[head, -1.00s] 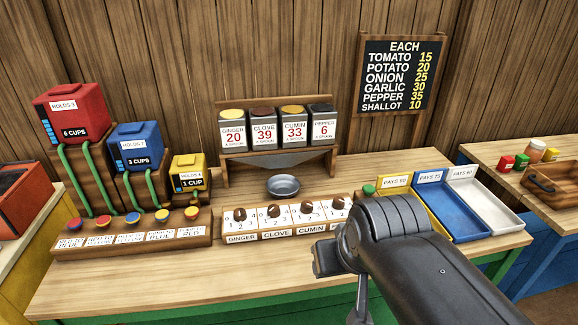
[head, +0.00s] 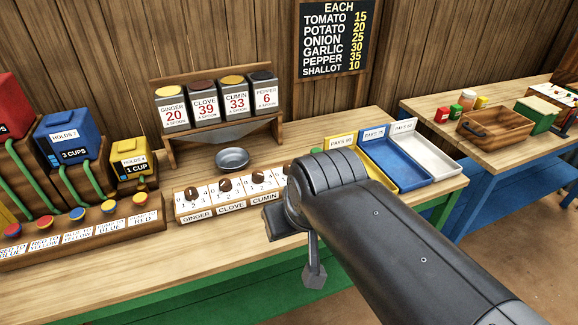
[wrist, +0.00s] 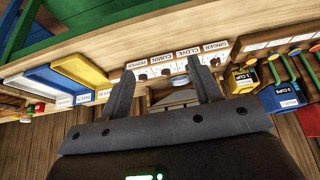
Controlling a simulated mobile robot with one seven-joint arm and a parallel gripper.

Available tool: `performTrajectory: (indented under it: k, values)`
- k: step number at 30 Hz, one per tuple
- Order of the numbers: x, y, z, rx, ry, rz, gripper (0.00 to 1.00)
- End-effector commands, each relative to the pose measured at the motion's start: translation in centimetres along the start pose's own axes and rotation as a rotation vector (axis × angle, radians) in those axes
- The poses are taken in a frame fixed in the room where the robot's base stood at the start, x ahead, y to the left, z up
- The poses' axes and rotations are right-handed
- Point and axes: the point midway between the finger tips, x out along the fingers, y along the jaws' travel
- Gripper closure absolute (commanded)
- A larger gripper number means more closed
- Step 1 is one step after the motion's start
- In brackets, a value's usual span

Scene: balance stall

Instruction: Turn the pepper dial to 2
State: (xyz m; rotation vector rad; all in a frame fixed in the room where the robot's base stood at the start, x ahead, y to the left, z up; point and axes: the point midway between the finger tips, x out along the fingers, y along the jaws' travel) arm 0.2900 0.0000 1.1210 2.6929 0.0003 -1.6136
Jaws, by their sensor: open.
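The pepper dial (head: 288,168) is the rightmost brown knob on the white dial panel. My arm hides most of it and its label in the head view. In the wrist view the pepper dial (wrist: 144,74) shows near my left finger, under the PEPPER label. I cannot read which number it points to. My gripper (wrist: 160,66) is open and empty, with its fingers spread across the view of the dial panel. In the head view a finger (head: 314,275) hangs below my wrist, in front of the counter's front edge, apart from the dials.
Ginger, clove and cumin dials (head: 225,184) sit left of the pepper dial. A metal bowl (head: 232,158) stands behind them, below the spice bins (head: 205,110). A row of coloured buttons (head: 78,214) is at left. Yellow, blue and white trays (head: 395,165) lie at right.

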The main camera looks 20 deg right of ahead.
Motion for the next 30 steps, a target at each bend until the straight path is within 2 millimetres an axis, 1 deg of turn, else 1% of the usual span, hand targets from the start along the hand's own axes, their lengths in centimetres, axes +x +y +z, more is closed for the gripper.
performTrajectory:
  k: [2,5,8,12,14,18,23,30]
  values:
    - [0.0,0.1,-0.5,-0.013,-0.006,0.009,0.42]
    - [0.2,0.3,-1.9,-0.056,-0.030,0.036,0.42]
    - [0.6,0.6,-4.2,-0.129,-0.071,0.073,0.42]
    - [1.8,1.1,-7.9,-0.250,-0.137,0.114,0.42]
    - [2.4,1.4,-9.4,-0.302,-0.166,0.126,0.42]
    - [4.4,2.0,-12.9,-0.419,-0.234,0.135,0.42]
    - [7.2,3.0,-16.7,-0.546,-0.302,0.120,0.42]
    - [12.4,5.3,-21.6,-0.717,-0.382,0.056,0.42]
